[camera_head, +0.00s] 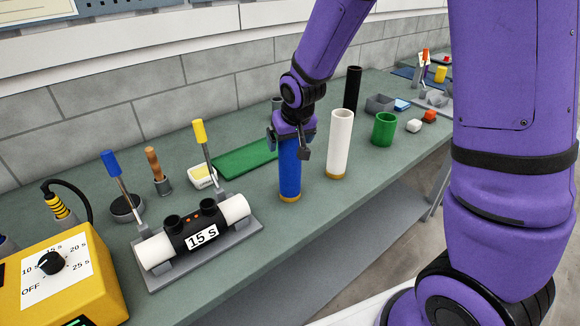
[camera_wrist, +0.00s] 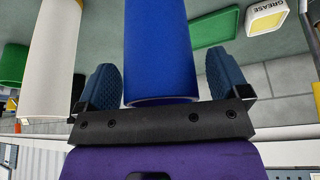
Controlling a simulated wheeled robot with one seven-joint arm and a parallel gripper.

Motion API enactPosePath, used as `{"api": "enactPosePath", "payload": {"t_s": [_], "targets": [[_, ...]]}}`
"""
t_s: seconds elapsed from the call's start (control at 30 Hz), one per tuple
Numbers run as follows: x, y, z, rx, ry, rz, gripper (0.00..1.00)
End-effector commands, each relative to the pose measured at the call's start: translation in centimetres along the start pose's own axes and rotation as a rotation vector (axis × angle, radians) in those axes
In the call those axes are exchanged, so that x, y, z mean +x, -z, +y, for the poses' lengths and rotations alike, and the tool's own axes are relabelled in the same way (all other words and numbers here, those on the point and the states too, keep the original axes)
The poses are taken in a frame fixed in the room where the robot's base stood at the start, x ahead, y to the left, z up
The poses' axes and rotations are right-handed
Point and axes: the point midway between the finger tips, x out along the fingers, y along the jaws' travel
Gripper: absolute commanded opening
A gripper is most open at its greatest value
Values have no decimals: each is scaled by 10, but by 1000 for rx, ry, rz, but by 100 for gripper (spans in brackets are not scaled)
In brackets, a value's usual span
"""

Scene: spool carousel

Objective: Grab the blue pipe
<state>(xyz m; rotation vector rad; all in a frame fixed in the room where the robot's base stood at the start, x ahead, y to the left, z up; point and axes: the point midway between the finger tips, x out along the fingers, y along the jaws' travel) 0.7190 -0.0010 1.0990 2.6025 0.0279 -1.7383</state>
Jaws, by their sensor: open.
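The blue pipe (camera_head: 289,172) stands upright on the green-grey bench with a tan ring at its foot. My gripper (camera_head: 291,138) is at the pipe's upper end, pointing down and hiding its top. In the wrist view the blue pipe (camera_wrist: 160,48) lies between the two blue finger pads of my gripper (camera_wrist: 162,78). The jaws are open, with a visible gap between the pipe and each pad.
A white pipe (camera_head: 340,142) stands close to the right of the blue one. A green cup (camera_head: 384,129) and a black pipe (camera_head: 352,88) are farther right. The heater fixture marked 15 S (camera_head: 202,236) is at left. A green mat (camera_head: 243,159) lies behind.

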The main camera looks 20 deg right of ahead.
Motion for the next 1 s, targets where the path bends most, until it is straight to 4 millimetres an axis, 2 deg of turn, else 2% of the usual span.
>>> {"api": "enactPosePath", "payload": {"t_s": [0.03, 0.3, 0.33, 0.37, 0.7, 1.0], "targets": [[0, 0, 0, 0, 0, 0, 87], [0, 0, 0, 0, 0, 0, 25], [0, 0, 0, 0, 0, 0, 18], [0, 0, 0, 0, 0, 1, 15], [-3, 2, 0, 0, 0, 1, 15], [-18, 16, -4, 1, 1, 3, 15]]}}
